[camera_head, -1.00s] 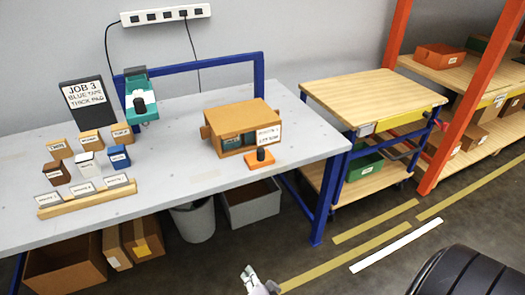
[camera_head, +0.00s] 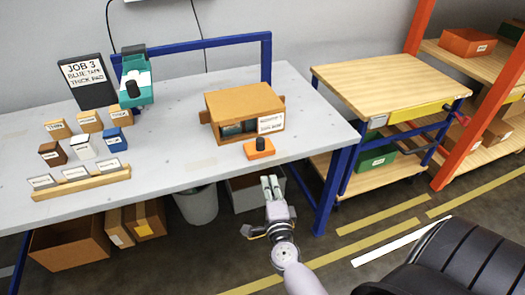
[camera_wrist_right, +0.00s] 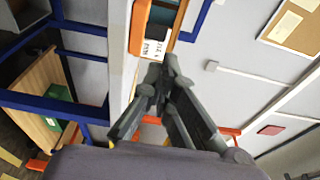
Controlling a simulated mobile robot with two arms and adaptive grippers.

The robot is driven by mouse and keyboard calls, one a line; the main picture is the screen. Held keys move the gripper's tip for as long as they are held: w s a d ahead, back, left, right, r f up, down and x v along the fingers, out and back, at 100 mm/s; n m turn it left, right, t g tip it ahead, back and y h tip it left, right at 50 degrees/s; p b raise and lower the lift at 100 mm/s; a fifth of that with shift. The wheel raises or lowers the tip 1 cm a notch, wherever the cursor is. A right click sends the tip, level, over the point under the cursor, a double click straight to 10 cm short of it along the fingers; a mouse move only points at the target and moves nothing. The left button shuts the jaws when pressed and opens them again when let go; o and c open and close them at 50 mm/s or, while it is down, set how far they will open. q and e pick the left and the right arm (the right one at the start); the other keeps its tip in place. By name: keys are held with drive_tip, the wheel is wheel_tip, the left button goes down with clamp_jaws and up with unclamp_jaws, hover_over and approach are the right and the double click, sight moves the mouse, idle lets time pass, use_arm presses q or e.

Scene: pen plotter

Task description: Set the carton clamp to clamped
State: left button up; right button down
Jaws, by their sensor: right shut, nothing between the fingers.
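A brown open-fronted carton-like box (camera_head: 222,104) with a white label sits on the grey bench (camera_head: 185,160). Small tabs stick out at its left and right sides. In front of it, near the bench's front edge, is an orange block (camera_head: 262,154) with a black knob on top. I cannot tell which part is the clamp or how it is set. My right gripper (camera_head: 270,184) is shut and empty, just off the front edge, below the orange block in the picture and apart from it. Its fingers also show in the right wrist view (camera_wrist_right: 165,75). My left gripper is out of view.
A teal device (camera_head: 136,79) with a black knob and a job sign (camera_head: 87,82) stand at the back left. Several small labelled blocks and a wooden card rack (camera_head: 80,184) lie in front. A wooden-topped cart (camera_head: 385,78) stands to the right.

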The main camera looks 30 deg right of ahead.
sight(258, 144)
drive_tip(key=x, duration=1.3)
drive_tip(key=shift+w+d, duration=0.2)
drive_tip(key=shift+w, duration=0.15)
drive_tip(key=x, duration=0.4)
drive_tip(key=shift+w+a+b, duration=0.3)
drive_tip(key=shift+w, duration=0.05)
drive_tip(key=shift+r, duration=0.15)
